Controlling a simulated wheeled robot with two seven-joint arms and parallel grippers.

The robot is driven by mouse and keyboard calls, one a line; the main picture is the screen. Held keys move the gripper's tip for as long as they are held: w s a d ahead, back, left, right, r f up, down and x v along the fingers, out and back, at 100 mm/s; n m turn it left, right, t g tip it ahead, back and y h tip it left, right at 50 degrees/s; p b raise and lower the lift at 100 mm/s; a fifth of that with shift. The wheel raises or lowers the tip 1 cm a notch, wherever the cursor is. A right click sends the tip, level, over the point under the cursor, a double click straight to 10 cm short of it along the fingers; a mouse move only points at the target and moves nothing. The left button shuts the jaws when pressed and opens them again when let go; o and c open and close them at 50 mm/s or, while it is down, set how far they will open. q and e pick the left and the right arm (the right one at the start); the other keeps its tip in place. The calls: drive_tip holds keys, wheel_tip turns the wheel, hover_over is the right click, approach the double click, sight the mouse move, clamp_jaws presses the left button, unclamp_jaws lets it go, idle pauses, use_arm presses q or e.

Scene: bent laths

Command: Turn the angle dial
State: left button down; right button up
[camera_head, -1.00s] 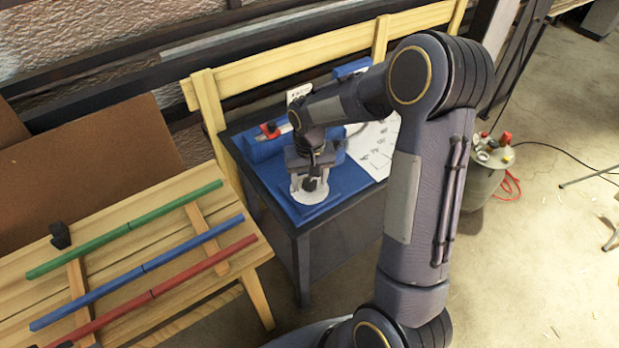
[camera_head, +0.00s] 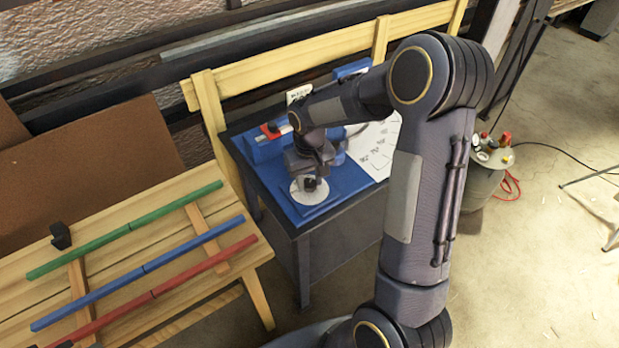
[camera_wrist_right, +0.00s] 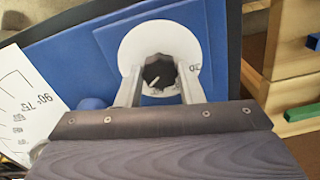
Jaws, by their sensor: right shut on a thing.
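The angle dial is a dark knob (camera_wrist_right: 158,73) on a white disc (camera_wrist_right: 140,40), fixed to a blue plate (camera_wrist_right: 60,52). The disc also shows in the head view (camera_head: 300,192) on the blue machine. My right gripper (camera_wrist_right: 157,80) is shut on the knob, with one finger on each side of it. In the head view my right gripper (camera_head: 309,184) points down over the disc and partly covers the knob. A short white line marks the knob's top. My left gripper is not in view.
A wooden bench (camera_head: 180,240) at the left holds a green lath (camera_head: 150,217), a blue lath (camera_head: 170,258) and a red lath (camera_head: 190,275). A white sheet with angle figures (camera_head: 377,150) lies beside the dial. A tank (camera_head: 480,180) stands at the right.

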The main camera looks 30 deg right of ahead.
sight(310, 183)
drive_tip(key=n, duration=0.6)
drive_tip(key=shift+p, duration=0.35)
drive_tip(key=shift+n, duration=0.3)
drive_tip(key=o, duration=1)
wheel_tip(310, 183, up, 8)
drive_tip(key=shift+f+p, duration=0.1)
drive_tip(key=shift+p, duration=0.25)
